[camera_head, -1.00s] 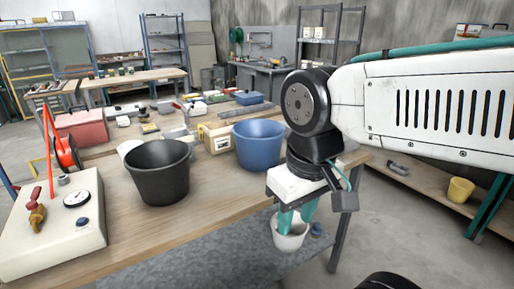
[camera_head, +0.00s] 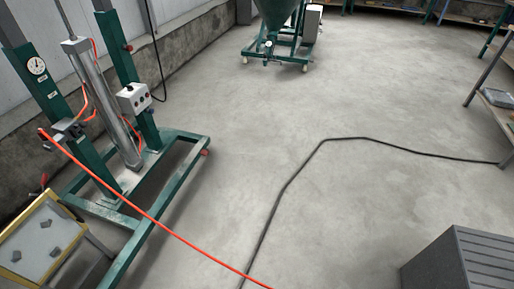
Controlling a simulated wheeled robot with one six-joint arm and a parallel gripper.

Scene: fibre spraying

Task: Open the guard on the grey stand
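No guard on a grey stand can be made out for certain. A yellow-framed panel (camera_head: 42,242) with a few dark shapes on its pale face is at the lower left, cut off by the picture edge; I cannot tell if it is the guard or what it is mounted on. A dark grey ribbed box (camera_head: 462,262) is at the lower right, also cut off, with no guard visible on it. My gripper is not in view, so its state and anything in it are hidden.
A green frame machine (camera_head: 125,80) with a gauge and a control box (camera_head: 134,98) stands at the left. A red hose (camera_head: 150,215) and a black cable (camera_head: 285,185) cross the floor. A green wheeled hopper (camera_head: 278,35) is at the back. Open concrete floor (camera_head: 390,110) lies between.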

